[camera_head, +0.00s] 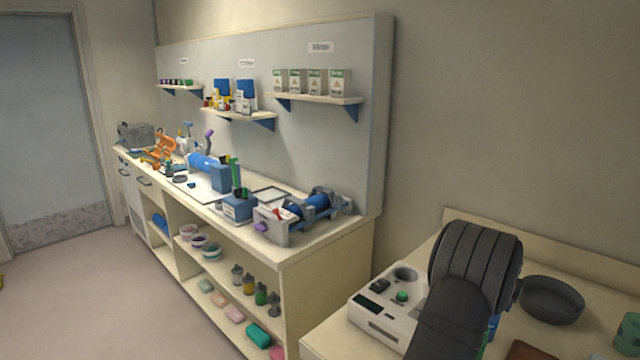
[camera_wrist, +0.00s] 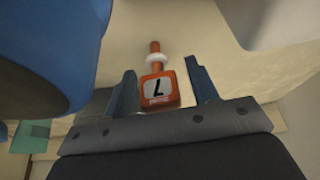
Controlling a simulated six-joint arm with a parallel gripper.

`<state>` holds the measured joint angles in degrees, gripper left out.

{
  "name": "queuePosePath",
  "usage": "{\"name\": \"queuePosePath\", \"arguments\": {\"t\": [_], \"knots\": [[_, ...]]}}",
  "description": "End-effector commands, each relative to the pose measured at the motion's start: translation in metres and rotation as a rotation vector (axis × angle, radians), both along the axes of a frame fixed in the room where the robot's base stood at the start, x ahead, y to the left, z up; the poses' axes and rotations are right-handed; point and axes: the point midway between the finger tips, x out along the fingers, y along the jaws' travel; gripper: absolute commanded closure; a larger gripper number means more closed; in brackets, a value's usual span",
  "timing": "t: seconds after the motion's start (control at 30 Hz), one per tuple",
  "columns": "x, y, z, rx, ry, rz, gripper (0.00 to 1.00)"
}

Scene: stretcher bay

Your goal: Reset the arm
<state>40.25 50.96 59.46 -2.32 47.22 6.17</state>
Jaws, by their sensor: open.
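My gripper (camera_wrist: 160,68) shows in the wrist view with its two fingers spread apart. A red block (camera_wrist: 160,90) with a white label bearing a dark mark, and a red stem with a white collar, shows between the fingers. A gap is visible on each side of it, and I see no finger touching it. In the head view my dark arm is bent over the bench at the lower right, and it hides the gripper there.
A large blue rounded thing (camera_wrist: 45,50) fills the wrist view's upper left. In the head view, a white device (camera_head: 385,318) with a green button stands left of my arm, and a dark round pan (camera_head: 552,299) lies right of it. A cluttered shelved workbench (camera_head: 330,250) runs along the wall.

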Motion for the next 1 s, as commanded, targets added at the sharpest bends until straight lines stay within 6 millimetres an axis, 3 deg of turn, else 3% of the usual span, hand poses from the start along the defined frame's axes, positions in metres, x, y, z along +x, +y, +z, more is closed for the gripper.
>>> {"name": "queuePosePath", "arguments": {"t": [0.03, 0.3, 0.67, 1.0], "knots": [[0.002, -0.002, -0.009, 0.001, 0.001, 0.000, 0.46], [0.002, -0.002, 0.019, -0.001, -0.001, 0.000, 0.46], [0.001, -0.001, 0.022, -0.001, -0.001, 0.000, 0.46], [0.000, 0.000, -0.002, 0.000, 0.000, 0.000, 0.46]]}}
